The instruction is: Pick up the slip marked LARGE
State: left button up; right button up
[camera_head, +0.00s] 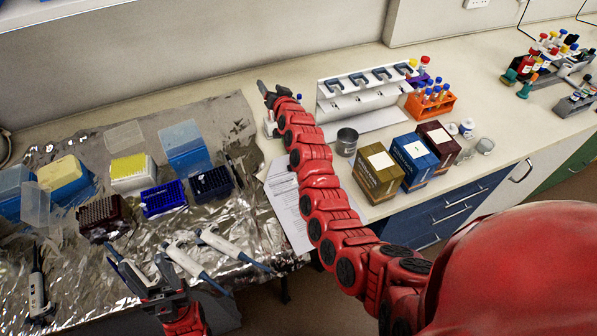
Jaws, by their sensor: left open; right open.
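No slip with a readable LARGE mark shows. White labels lie on top of a brown box (379,178), a blue box (414,161) and a dark red box (439,147), but their print is too small to read. A printed white sheet (288,207) lies on the bench, partly hidden by my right arm. My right gripper (264,88) is at the back of the bench, beyond the sheet, and open; it is small and seen at an angle. My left gripper (138,256) is open and empty over the foil's front part, left of two pipettes (188,262).
Crumpled foil (90,275) covers the left bench, with several tip racks and lidded boxes such as a blue rack (163,198). A white pipette stand (360,98), orange tube rack (431,104) and metal beaker (347,141) stand right of my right arm.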

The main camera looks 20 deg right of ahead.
jog(key=a+r+n+g+y, duration=0.2)
jog(key=a+n+g+y, duration=0.1)
jog(key=a+g, duration=0.1)
jog(key=s+d+n+g+h, duration=0.35)
jog(key=s+g, duration=0.85)
jog(key=s, duration=0.8)
jog(key=shift+m, duration=0.35)
jog(key=f, duration=1)
jog(key=shift+w+d, duration=0.2)
jog(key=shift+d+f, duration=0.1)
jog(key=shift+f, duration=0.55)
jog(key=shift+w+f, duration=0.2)
jog(key=shift+f, duration=0.5)
jog(key=shift+w+f+p, duration=0.2)
jog(key=shift+f+p, duration=0.75)
jog(key=shift+f, duration=0.9)
jog(key=shift+c, duration=1.1)
grip_shut()
